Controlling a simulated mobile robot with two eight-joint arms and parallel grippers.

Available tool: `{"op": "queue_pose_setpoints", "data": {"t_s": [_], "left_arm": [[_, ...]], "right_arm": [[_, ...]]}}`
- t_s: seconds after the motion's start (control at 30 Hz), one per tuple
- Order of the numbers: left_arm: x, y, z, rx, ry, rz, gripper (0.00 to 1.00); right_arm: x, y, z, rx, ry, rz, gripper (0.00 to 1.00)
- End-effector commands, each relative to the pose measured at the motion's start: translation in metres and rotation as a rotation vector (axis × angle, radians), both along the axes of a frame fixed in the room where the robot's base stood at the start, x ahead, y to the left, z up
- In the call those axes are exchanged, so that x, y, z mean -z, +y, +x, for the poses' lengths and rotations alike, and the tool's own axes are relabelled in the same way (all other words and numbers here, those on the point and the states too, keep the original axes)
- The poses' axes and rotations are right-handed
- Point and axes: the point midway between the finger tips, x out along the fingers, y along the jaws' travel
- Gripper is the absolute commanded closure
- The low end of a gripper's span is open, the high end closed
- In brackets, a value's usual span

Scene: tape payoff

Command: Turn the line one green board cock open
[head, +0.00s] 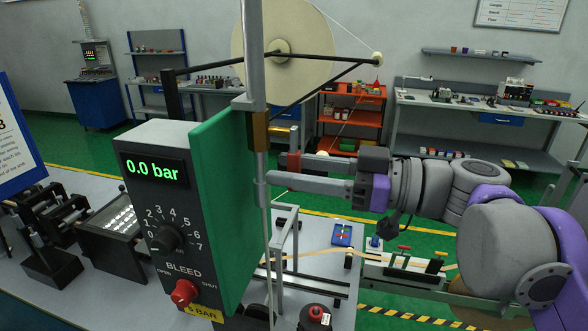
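The green board (219,200) stands upright in the middle, seen nearly edge-on. At its right edge a brass-coloured fitting (260,130) sits on a grey vertical pipe (262,165). My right gripper (280,170) reaches in from the right, its two grey fingers level and pointing left at the pipe just below the fitting. A small red piece (293,161) shows at the tip of the farther finger. I cannot tell whether it is the cock's handle or whether the fingers hold it. The board's face is turned away. My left gripper is not in view.
A grey control box (135,170) reads 0.0 bar, with a dial (166,239) and a red BLEED knob (184,292). A large tape reel (300,70) hangs behind the board. A metal frame (285,235) stands close below my gripper. Shelves and benches line the wall.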

Motion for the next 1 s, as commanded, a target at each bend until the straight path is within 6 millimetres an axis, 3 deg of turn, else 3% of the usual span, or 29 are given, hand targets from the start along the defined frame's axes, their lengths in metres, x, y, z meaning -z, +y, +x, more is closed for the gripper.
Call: {"op": "queue_pose_setpoints", "data": {"t_s": [0.43,0.8,1.0], "left_arm": [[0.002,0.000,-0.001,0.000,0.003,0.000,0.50],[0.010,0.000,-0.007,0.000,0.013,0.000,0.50],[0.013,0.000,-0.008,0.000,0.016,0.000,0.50]], "right_arm": [[0.002,-0.009,-0.003,0.002,0.003,-0.002,0.47],[0.003,-0.071,-0.022,0.006,0.003,-0.002,0.47],[0.002,-0.095,-0.030,0.003,0.003,-0.001,0.47]]}}
